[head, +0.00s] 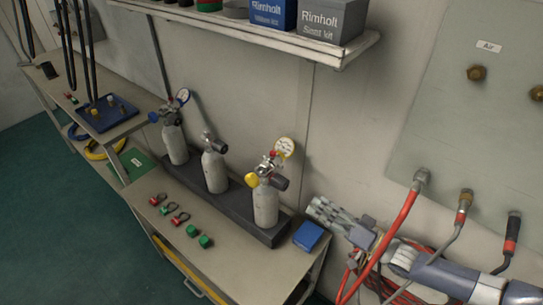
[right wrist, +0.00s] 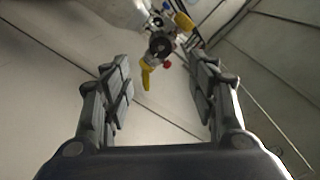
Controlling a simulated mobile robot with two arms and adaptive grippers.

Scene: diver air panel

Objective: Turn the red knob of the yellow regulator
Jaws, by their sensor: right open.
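The regulator with yellow parts (head: 266,167) sits on top of the nearest grey cylinder (head: 266,206), with a round gauge (head: 285,147) above it. Its small red knob (head: 272,154) is near the gauge. In the right wrist view the regulator (right wrist: 160,45) is ahead at the top, with the red knob (right wrist: 167,65) beside a yellow part (right wrist: 146,76). My right gripper (head: 315,212) is open and empty, to the right of that cylinder and apart from it. In its wrist view the fingers stand wide on both sides. My left gripper is not in view.
Two more cylinders (head: 215,170) stand in the dark rack (head: 238,203). A blue box (head: 308,236) lies close below my right gripper. Red and green pieces (head: 192,230) lie on the bench front. Red and grey hoses (head: 392,232) hang at the right. A shelf (head: 345,48) overhangs the bench.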

